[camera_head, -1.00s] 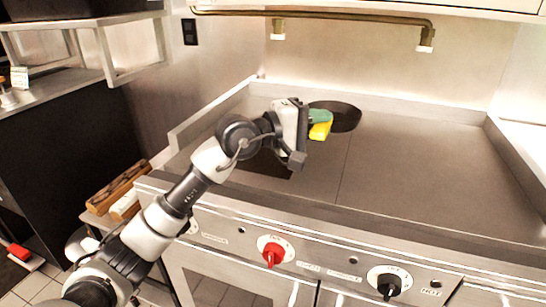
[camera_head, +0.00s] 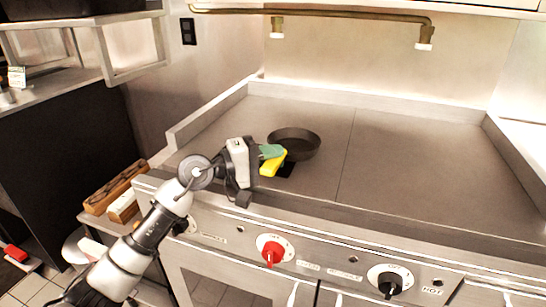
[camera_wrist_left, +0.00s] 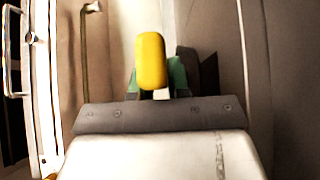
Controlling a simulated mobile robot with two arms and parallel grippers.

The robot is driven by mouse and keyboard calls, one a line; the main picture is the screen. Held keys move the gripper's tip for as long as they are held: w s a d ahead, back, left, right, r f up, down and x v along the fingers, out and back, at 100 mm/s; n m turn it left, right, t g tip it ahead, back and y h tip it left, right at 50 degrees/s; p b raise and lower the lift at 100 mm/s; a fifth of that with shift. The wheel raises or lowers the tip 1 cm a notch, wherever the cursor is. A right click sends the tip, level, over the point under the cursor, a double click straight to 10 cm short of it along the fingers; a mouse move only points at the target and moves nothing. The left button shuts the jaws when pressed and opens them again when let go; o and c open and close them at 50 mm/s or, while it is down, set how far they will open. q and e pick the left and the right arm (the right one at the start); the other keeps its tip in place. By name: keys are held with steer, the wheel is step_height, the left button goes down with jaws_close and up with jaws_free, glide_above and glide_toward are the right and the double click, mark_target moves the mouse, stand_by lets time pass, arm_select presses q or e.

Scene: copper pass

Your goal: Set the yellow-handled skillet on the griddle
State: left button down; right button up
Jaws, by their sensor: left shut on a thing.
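The skillet (camera_head: 294,141) is a dark round pan with a yellow handle (camera_head: 272,164). In the head view it is over the left part of the griddle (camera_head: 400,160), and I cannot tell whether it touches the surface. My left gripper (camera_head: 270,155), with green fingers, is shut on the yellow handle, at the near left side of the pan. In the left wrist view the handle (camera_wrist_left: 151,60) stands between the green fingers (camera_wrist_left: 155,78), and the pan itself is mostly hidden. My right gripper is not in view.
The griddle has raised walls at its left, back and right. Its middle and right are bare. A red knob (camera_head: 271,250) and a black knob (camera_head: 385,281) are on the front panel. Wooden boxes (camera_head: 115,190) stand at the left, and a brass pipe (camera_head: 340,13) runs above.

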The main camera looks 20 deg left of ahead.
arm_select(q)
steer(key=c, duration=1.1)
jaws_free()
steer(key=shift+s+a+f, duration=0.1)
steer(key=shift+s+a, duration=0.1)
steer(key=shift+a, duration=0.1)
steer(key=b+v, duration=0.2)
steer(key=v, duration=0.8)
steer(key=shift+s+a+b, duration=0.1)
steer(key=shift+s+b, duration=0.1)
steer(key=shift+b, duration=0.15)
steer(key=shift+s+a, duration=0.25)
steer(key=shift+a, duration=0.05)
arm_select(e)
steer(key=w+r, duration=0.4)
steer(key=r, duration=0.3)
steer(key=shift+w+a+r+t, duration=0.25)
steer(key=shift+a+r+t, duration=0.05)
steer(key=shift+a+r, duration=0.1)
